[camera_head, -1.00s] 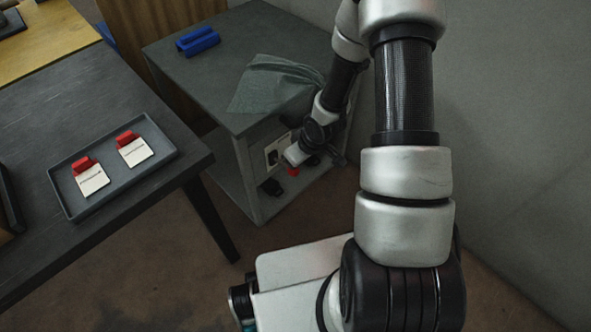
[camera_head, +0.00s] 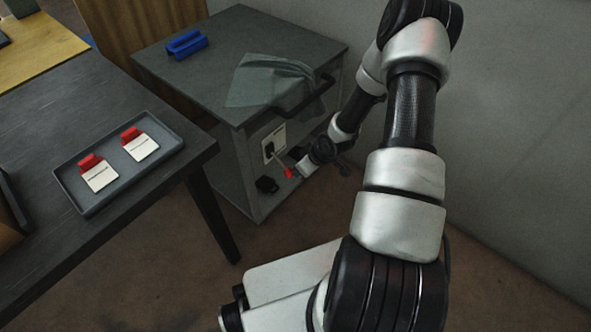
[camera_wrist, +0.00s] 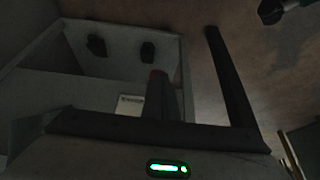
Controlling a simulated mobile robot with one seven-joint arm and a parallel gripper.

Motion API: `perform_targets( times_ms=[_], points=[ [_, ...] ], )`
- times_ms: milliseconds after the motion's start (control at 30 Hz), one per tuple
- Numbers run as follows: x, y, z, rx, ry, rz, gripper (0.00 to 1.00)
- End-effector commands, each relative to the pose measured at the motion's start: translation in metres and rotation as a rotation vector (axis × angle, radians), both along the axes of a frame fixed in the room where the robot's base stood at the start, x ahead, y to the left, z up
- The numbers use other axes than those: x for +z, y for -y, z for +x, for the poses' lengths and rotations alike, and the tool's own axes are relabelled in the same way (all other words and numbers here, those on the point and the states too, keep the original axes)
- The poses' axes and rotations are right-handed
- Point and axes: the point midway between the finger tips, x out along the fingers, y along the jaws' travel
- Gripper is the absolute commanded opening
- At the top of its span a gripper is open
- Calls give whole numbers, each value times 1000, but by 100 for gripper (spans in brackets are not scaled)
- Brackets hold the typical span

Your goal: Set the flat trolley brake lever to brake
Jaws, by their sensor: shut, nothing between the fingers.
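The flat trolley is a grey cabinet (camera_head: 240,180) with a dark push handle (camera_head: 300,97) at its upper edge. Its brake lever (camera_head: 288,172) is a thin rod with a red tip, low on the open front, near a white label plate (camera_head: 273,139). My gripper (camera_head: 303,166) is just right of the red tip; I cannot tell whether they touch. The rest of the lever is hidden there.
A dark table (camera_head: 110,75) at left holds a grey tray (camera_head: 75,195) with two red-and-white tags. A blue object (camera_head: 187,44) and a grey cloth (camera_head: 258,85) lie on the trolley top. A wall rises close on the right.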

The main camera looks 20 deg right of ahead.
Motion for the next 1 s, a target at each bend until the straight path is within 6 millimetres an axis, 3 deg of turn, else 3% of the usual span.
perform_targets(
  times_ms=[1000],
  points=[
    [28, -5, 3, 1, 1, 1, 0]
  ],
)
